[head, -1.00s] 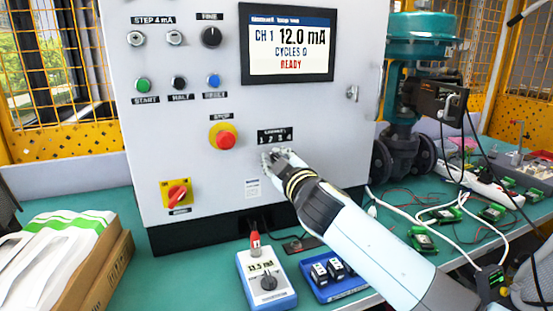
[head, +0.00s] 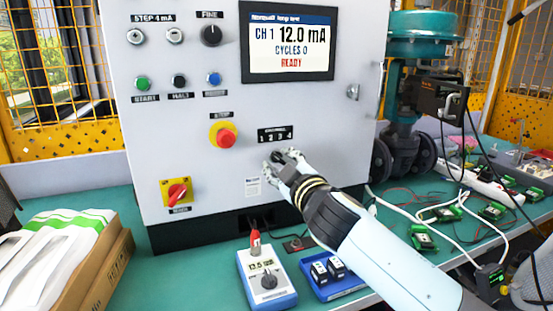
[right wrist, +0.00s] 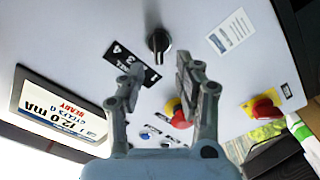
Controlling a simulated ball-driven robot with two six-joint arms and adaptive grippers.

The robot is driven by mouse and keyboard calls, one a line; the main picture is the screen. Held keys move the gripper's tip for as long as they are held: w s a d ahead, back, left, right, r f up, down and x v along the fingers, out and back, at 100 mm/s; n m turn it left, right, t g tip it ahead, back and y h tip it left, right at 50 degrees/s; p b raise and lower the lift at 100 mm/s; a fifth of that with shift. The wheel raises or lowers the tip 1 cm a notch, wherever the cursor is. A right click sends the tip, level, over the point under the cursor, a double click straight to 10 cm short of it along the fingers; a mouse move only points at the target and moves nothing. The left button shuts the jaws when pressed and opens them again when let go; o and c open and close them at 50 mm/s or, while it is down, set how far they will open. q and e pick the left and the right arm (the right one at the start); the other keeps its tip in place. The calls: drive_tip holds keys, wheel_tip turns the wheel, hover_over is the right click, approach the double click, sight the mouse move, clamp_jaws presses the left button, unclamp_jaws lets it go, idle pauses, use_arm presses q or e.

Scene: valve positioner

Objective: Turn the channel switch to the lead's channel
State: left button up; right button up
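The channel switch is a black knob (right wrist: 158,41) on the panel front, below the label "CHANNEL 1 2 3 4" (head: 275,134). In the head view the knob is mostly hidden by my right gripper (head: 279,162). In the right wrist view my right gripper (right wrist: 158,66) is open, its two fingers well apart. The knob stands just beyond the fingertips, roughly centred between them, with no clear contact. The panel screen (head: 290,42) reads CH 1, 12.0 mA, CYCLES 0, READY. Which channel the lead uses is not readable. My left gripper is not in view.
A red stop button (head: 225,138) and a red-and-yellow rotary switch (head: 177,193) sit left of the knob. A meter (head: 266,281) and a blue tray (head: 340,290) with small black modules stand below. The valve (head: 400,125), cables and green boards lie right.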

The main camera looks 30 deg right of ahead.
drive_tip(key=v, duration=0.8)
drive_tip(key=shift+s, duration=0.3)
